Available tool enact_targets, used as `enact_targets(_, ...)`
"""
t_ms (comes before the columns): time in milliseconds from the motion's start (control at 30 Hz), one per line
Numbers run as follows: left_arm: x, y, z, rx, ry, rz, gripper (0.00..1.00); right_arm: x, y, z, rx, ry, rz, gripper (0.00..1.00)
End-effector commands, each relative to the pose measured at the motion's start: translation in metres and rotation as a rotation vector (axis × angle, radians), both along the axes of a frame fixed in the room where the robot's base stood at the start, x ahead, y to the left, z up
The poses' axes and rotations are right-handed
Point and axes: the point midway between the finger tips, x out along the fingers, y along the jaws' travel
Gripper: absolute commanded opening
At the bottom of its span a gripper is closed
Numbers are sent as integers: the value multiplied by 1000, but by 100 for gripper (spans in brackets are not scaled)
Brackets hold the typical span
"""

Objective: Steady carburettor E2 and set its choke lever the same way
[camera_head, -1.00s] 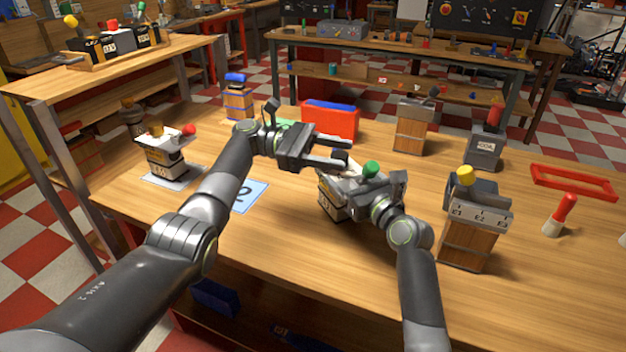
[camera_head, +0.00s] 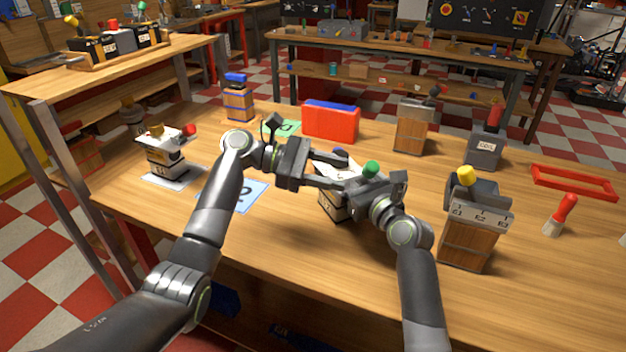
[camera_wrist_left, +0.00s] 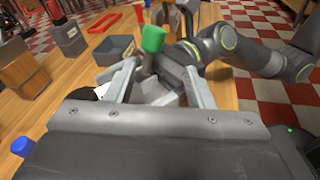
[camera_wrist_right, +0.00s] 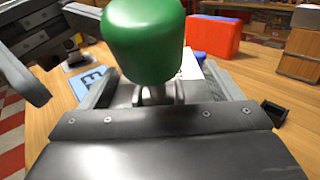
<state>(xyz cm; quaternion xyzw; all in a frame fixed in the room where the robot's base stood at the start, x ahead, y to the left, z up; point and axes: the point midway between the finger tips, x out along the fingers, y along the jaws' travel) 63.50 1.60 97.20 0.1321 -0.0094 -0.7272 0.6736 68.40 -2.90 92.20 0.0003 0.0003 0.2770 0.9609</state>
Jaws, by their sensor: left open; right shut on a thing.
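Carburettor E2 (camera_head: 333,206), a pale body with dark parts and a green knob (camera_head: 371,168), stands upright mid-table, largely covered by my grippers; its label is not readable. My right gripper (camera_head: 352,183) is shut on its body, fingers spread wide around it in the right wrist view. A dark blue knob (camera_head: 340,153) shows behind; I cannot tell for sure if it is the choke lever. My left gripper (camera_head: 342,172) is open, its fingers reaching over the top from the left. Another carburettor (camera_head: 166,160) with a red-tipped lever (camera_head: 188,130) stands at the left.
A red box (camera_head: 330,122) stands behind. At the right are a wooden block with a grey tray top (camera_head: 468,245), a grey coil box (camera_head: 484,152), a red frame (camera_head: 573,182) and a red-handled brush (camera_head: 561,214). The front table edge is clear.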

Motion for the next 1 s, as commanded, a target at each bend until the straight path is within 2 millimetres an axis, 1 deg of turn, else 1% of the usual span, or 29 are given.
enact_targets(300, -18, -4, 0, 14, -36, 107, 48, 0, 0, -1, -2, 1, -1, 54)
enact_targets(467, -26, -3, 0, 6, -55, 181, 48, 0, 0, -1, -2, 1, -1, 54)
enact_targets(767, -37, 8, 3, -44, -99, 367, 48, 0, 0, -1, -2, 1, -1, 54)
enact_targets(1000, -46, 23, 8, -106, -139, 522, 48, 0, 0, -1, -2, 1, -1, 54)
